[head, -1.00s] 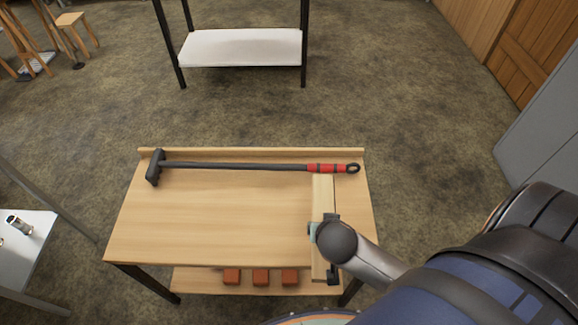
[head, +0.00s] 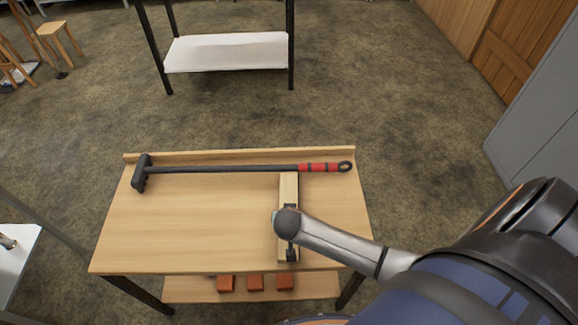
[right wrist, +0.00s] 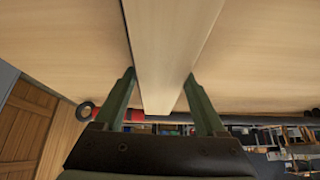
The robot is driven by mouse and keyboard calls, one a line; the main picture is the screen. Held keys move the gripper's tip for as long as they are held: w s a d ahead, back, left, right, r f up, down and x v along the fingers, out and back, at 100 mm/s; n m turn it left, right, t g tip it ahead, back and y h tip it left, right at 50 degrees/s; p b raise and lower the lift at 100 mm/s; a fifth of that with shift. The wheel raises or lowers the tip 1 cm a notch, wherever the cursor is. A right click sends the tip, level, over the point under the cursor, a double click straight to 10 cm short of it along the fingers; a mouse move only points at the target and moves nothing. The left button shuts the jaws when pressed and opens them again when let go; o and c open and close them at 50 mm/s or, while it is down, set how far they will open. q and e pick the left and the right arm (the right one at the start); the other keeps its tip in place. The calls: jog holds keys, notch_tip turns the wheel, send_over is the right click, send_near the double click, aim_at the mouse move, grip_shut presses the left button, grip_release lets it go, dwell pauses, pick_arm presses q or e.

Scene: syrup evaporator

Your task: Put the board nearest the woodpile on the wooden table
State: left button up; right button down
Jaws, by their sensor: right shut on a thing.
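A long, narrow pale board (head: 288,185) is over the right half of the wooden table (head: 180,225), running from near the back towards the front edge. My right gripper (head: 288,228) is shut on it, its arm reaching in from the right and hiding part of the board. In the right wrist view the board (right wrist: 165,45) runs between the two fingers of the gripper (right wrist: 160,80), with the tabletop (right wrist: 65,40) behind it. I cannot tell whether the board touches the tabletop. No woodpile is in view. My left gripper is not in view.
A long dark tool with a red grip (head: 230,169) lies along the table's back edge, close to the board's far end. Several red blocks (head: 255,283) sit on the lower shelf (head: 190,290). The tabletop's left and middle are clear.

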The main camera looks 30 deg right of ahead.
jog(key=shift+f, duration=0.2)
jog(key=shift+f, duration=0.15)
grip_release()
